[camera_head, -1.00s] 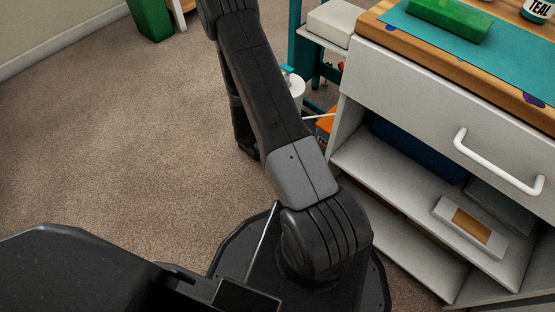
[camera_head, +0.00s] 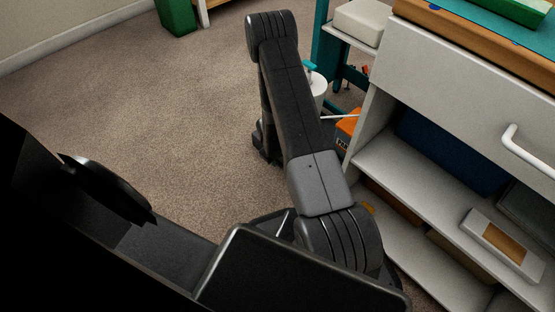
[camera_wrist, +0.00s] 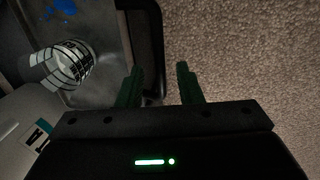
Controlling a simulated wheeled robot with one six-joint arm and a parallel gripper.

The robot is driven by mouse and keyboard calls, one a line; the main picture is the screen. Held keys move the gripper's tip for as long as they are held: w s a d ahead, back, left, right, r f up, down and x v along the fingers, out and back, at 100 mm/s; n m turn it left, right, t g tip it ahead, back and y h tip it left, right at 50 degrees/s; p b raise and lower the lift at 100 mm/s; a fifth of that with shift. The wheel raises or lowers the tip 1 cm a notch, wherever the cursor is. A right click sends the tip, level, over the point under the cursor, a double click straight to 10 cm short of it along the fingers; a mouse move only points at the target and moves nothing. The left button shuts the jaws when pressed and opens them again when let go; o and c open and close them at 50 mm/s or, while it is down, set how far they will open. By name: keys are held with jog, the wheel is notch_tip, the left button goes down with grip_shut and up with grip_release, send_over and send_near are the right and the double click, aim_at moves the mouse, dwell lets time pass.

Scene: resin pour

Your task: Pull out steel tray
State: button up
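In the wrist view a grey, metallic-looking tray (camera_wrist: 105,30) with a dark raised rim fills the upper left. It looks like the steel tray. A blue stain marks it, and a clear cup with black grid lines (camera_wrist: 68,66) shows at its left side. My gripper (camera_wrist: 161,72) has two green fingers standing apart. The left finger overlaps the tray's edge, and the right finger is over the carpet. The rim's corner shows in the gap, nearer the left finger; I cannot tell whether it touches. The head view does not show my fingers.
In the head view a white cabinet (camera_head: 425,60) with a handled drawer and open shelves stands at the right. A small box with an orange-brown window (camera_head: 500,240) lies on a shelf. A green bin (camera_head: 177,15) stands at the back. The carpet (camera_head: 180,100) is clear on the left.

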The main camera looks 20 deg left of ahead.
grip_shut()
jog(key=shift+r+p, duration=0.15)
jog(key=shift+p, duration=0.2)
